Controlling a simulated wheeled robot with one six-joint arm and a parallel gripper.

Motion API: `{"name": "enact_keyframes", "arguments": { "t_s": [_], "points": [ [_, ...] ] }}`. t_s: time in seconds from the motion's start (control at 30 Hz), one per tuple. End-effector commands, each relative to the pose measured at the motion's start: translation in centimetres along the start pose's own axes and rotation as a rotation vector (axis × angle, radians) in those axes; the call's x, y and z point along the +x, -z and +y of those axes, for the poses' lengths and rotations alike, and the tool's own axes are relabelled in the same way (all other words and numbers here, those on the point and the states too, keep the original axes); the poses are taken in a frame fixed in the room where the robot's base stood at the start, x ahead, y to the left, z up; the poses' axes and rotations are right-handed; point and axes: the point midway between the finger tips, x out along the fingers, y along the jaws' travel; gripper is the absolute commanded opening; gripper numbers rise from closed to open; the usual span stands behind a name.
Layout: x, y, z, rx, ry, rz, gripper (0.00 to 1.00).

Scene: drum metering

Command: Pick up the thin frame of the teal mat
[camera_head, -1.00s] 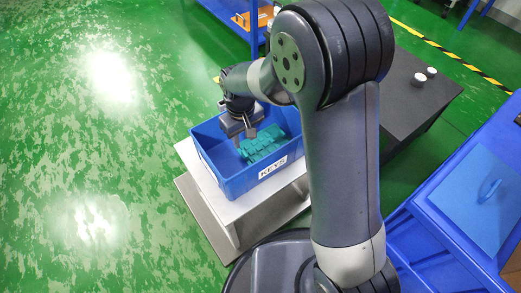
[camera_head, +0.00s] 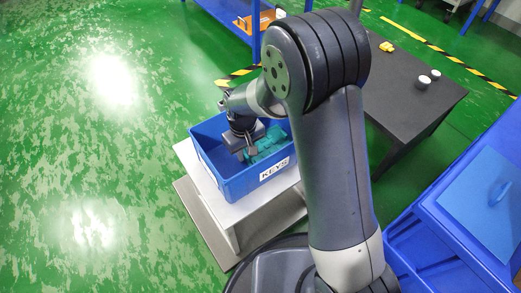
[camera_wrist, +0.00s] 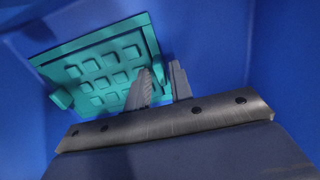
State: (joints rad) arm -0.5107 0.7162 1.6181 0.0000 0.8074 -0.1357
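The teal mat (camera_wrist: 100,66) lies inside the blue bin labelled KEYS (camera_head: 240,187). In the wrist view it is a thin plate with a raised rim and several square keys. It also shows in the head view (camera_head: 266,141), partly hidden by my gripper. My gripper (camera_wrist: 162,68) is down inside the bin with a narrow gap between its fingers. The left finger overlaps the mat's lower right corner and the right finger is just outside its right edge. Whether either finger touches the mat I cannot tell.
The bin stands on a white stand (camera_head: 228,214). Bin walls surround my gripper closely. A dark table (camera_head: 405,100) with two white cups and a yellow object (camera_head: 386,46) stands at right. A larger blue container (camera_head: 440,240) is at lower right. The floor at left is clear.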

Motion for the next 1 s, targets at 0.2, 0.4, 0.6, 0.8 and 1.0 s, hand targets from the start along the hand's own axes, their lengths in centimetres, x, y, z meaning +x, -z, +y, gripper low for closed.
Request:
{"name": "enact_keyframes", "arguments": {
  "t_s": [0.2,0.4,0.6,0.8,1.0],
  "points": [
    [0.0,0.0,0.0,0.0,0.0,0.0,0.03],
    [0.0,0.0,0.0,0.0,0.0,0.0,0.0],
    [-0.1,0.0,0.0,0.0,0.0,0.0,0.0],
    [-1.9,0.1,0.0,0.0,0.0,0.003,0.0],
    [-7.0,0.1,0.0,0.0,-0.001,0.006,0.0]
  ]
}}
